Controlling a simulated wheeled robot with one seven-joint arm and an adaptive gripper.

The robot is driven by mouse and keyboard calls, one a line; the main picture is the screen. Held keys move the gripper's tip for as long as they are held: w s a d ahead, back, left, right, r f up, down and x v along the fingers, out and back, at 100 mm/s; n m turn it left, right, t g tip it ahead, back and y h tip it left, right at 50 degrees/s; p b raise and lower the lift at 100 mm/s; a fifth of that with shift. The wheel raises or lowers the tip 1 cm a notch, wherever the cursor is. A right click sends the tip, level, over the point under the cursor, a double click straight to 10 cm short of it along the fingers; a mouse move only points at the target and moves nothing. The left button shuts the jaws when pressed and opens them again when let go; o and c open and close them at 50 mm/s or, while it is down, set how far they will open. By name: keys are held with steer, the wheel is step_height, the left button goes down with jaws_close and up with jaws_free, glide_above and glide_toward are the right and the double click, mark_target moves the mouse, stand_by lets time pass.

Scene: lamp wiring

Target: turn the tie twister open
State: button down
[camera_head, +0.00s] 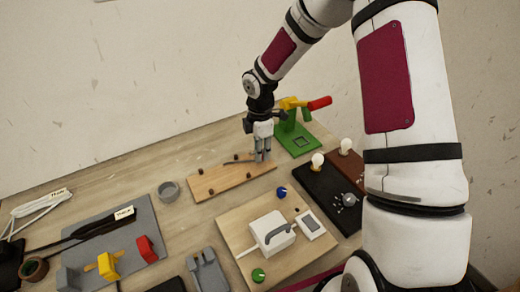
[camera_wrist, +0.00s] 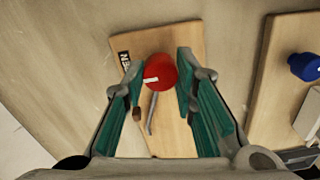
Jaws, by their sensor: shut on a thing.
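The tie twister shows in the wrist view as a round red knob (camera_wrist: 160,74) with a white mark pointing left. It sits over the far end of a wooden board (camera_wrist: 180,140). My gripper (camera_wrist: 161,68) has its green-padded fingers on both sides of the knob, shut on it. In the head view my gripper (camera_head: 263,155) points down at the right end of the same wooden board (camera_head: 215,180), and its fingers hide the knob. A thin grey strip (camera_wrist: 152,113) lies on the board below the knob.
A green stand (camera_head: 295,135) with a yellow and red lever is close behind my gripper. A black board (camera_head: 325,200) with bulbs is at right. Another wooden board (camera_head: 235,225) with a white box is in front. A grey ring (camera_head: 169,191) stands at left.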

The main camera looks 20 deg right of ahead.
steer(key=c, duration=1.3)
jaws_free()
step_height(320, 180, up, 12)
